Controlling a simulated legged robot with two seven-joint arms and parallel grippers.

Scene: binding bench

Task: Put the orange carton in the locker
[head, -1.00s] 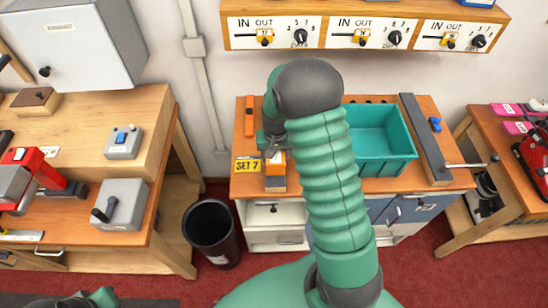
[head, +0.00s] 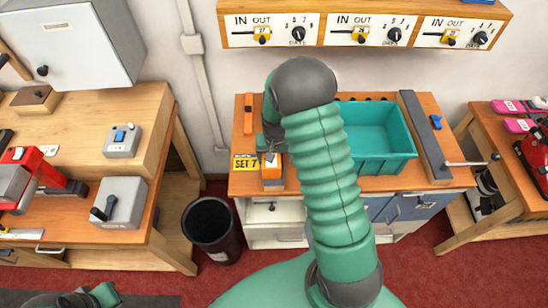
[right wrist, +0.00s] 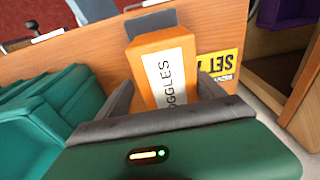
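The orange carton (head: 272,168) stands near the left end of the middle bench, beside the yellow SET 7 sign. In the right wrist view the carton (right wrist: 163,65) has a white label reading GOGGLES. My right gripper (right wrist: 165,92) has one dark finger on each side of it; whether they press on it I cannot tell. In the head view my right arm partly hides the carton and gripper. A pale grey cabinet with a dark knob (head: 70,45), perhaps the locker, hangs shut at the upper left. Only a bit of my left arm shows at the bottom left; its fingers do not show.
A teal bin (head: 375,140) stands right of my arm on the middle bench (head: 435,150). A blue-grey door (head: 410,207) is under that bench. A black waste bin (head: 210,225) stands on the floor between the benches. The left bench (head: 75,115) holds switch boxes and tools.

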